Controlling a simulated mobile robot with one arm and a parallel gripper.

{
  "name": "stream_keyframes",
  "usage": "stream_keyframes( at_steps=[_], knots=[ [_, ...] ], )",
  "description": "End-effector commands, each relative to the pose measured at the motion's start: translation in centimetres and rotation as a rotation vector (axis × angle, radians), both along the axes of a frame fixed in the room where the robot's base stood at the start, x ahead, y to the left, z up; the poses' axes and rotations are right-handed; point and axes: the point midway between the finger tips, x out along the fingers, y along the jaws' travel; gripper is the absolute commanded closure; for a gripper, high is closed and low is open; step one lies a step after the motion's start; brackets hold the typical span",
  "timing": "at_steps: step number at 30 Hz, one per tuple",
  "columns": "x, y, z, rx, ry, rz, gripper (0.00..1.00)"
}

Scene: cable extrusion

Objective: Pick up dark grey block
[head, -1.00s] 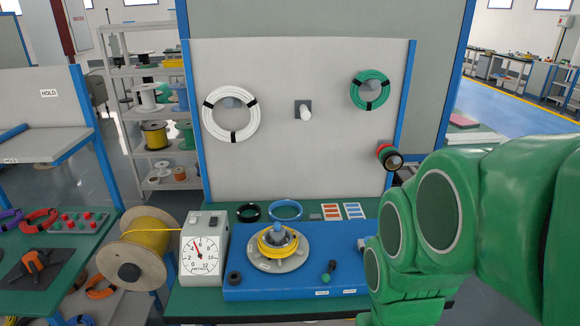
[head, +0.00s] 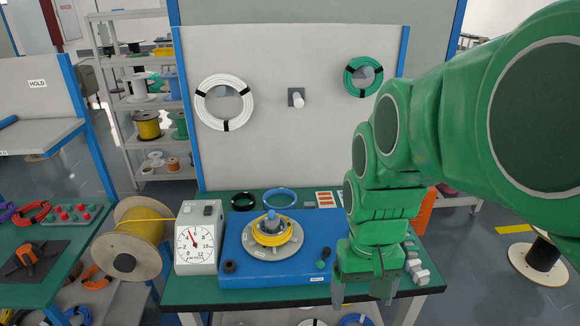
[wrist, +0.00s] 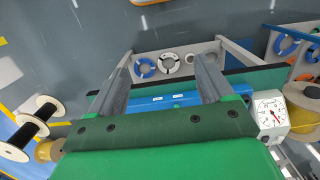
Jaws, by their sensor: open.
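A small dark grey block (head: 309,204) lies flat at the back of the green bench, right of the blue ring; it is too small to make out well. A dark, rounded piece (head: 230,266) sits at the left front of the blue plate; I cannot tell whether it is a block. My gripper (head: 362,288) is open and empty, fingers down, by the bench's right front edge. It is right of and nearer than both pieces. In the wrist view my gripper (wrist: 160,78) shows two parted fingers with nothing between them; neither piece can be made out there.
The blue plate (head: 236,243) carries a yellow cable coil (head: 270,236). A white dial gauge (head: 195,246) and a large spool (head: 140,232) stand to its left. Black and blue rings lie behind it. A panel with white and green coils rises at the back.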

Motion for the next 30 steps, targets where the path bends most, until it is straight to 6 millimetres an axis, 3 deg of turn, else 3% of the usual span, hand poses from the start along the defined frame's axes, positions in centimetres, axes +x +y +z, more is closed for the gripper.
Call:
stream_keyframes(
  at_steps=[14, 30],
  knots=[
    [13.3, -0.1, -0.3, 0.0, -0.09, 0.0, 0.19],
    [27.7, -0.2, -3.2, 0.001, -0.19, 0.0, 0.19]
  ],
)
